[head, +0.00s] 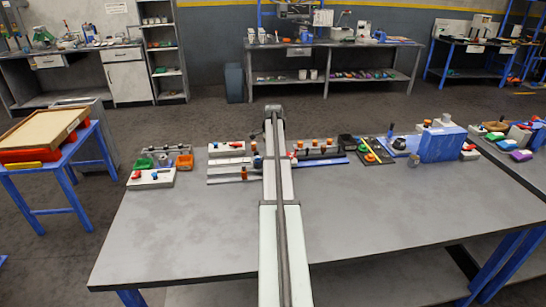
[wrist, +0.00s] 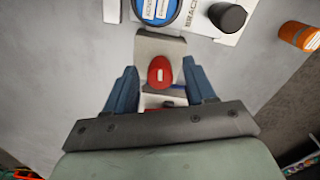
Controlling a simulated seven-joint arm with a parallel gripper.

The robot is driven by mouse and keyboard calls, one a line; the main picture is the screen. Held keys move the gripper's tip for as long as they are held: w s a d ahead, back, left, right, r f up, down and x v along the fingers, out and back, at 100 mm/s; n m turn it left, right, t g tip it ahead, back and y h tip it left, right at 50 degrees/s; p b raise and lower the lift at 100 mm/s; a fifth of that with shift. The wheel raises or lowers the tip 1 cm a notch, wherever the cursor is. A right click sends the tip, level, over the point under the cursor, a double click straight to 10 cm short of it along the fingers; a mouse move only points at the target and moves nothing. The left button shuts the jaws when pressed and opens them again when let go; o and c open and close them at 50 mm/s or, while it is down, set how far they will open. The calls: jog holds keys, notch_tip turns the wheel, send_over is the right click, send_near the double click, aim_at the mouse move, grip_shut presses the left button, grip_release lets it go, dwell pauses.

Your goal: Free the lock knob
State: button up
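A red rounded knob (wrist: 161,71) with a small white mark shows in the wrist view, on a pale grey block (wrist: 158,45). It looks like the lock knob, but no label on it can be read. My gripper (wrist: 159,66) is open, with one blue finger on each side of the knob. Gaps show between the fingers and the knob, and I cannot tell how far above it they are. In the head view my arm covers the middle of the bench, and my gripper and this knob cannot be made out.
Beside the block in the wrist view are a black knob (wrist: 228,17), a blue round label (wrist: 157,8) and an orange cylinder (wrist: 298,36). In the head view several fixtures line the back of the grey bench (head: 180,235); its front is clear. A blue box (head: 443,145) stands at the right.

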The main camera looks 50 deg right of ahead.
grip_shut()
dwell(0.3)
jog(key=shift+n, duration=0.3)
jog(key=n, duration=0.3)
jog(key=shift+n, duration=0.4)
jog(key=n, duration=0.3)
jog(key=shift+n, duration=0.3)
jog(key=n, duration=0.4)
jog(key=shift+n, duration=2)
